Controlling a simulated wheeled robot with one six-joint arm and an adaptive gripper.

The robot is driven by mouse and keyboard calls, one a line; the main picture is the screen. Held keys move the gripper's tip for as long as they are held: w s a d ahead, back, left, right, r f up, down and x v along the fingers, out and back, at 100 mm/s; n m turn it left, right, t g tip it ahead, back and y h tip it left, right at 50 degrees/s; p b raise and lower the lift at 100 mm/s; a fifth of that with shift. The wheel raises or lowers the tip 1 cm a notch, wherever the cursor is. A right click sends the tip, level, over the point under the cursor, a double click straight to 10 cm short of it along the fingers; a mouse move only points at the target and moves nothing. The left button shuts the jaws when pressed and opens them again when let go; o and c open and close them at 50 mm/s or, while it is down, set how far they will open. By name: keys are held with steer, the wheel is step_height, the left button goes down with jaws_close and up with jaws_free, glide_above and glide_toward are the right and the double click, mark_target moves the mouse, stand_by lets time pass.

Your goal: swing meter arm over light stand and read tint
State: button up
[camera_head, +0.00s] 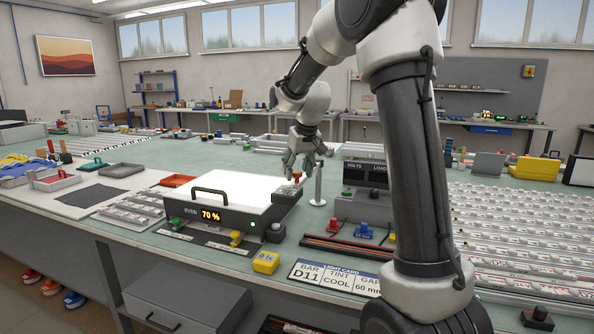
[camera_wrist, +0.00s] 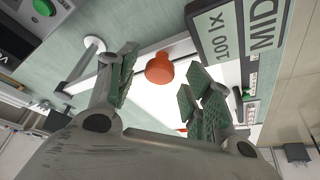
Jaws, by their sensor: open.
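The light box (camera_head: 235,188) has a pale top, a black handle and a front display reading "EVEN 70 %". A slim post (camera_head: 318,188) stands at its right; its round white base shows in the wrist view (camera_wrist: 94,44). A grey bar, which looks like the meter arm, carries a red-orange knob (camera_wrist: 159,68); the knob also shows in the head view (camera_head: 297,176). A plate (camera_wrist: 237,40) reads "100 lx" and "MID". My gripper (camera_head: 303,166) is open above the knob. In the wrist view its fingers (camera_wrist: 163,85) are on either side of the knob, apparently not touching it.
A card (camera_head: 335,277) at the front edge reads "BAR D11", "TINT COOL" and a gap of 60 mm. A yellow block (camera_head: 265,262) lies beside it. A grey unit (camera_head: 364,190) labelled VOLTS and LOAD stands right of the post. Rows of bars (camera_head: 520,225) fill the right side.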

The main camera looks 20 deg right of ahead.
steer(key=shift+f, duration=0.2)
jaws_close()
steer(key=shift+w+a, duration=0.1)
steer(key=shift+w, duration=0.05)
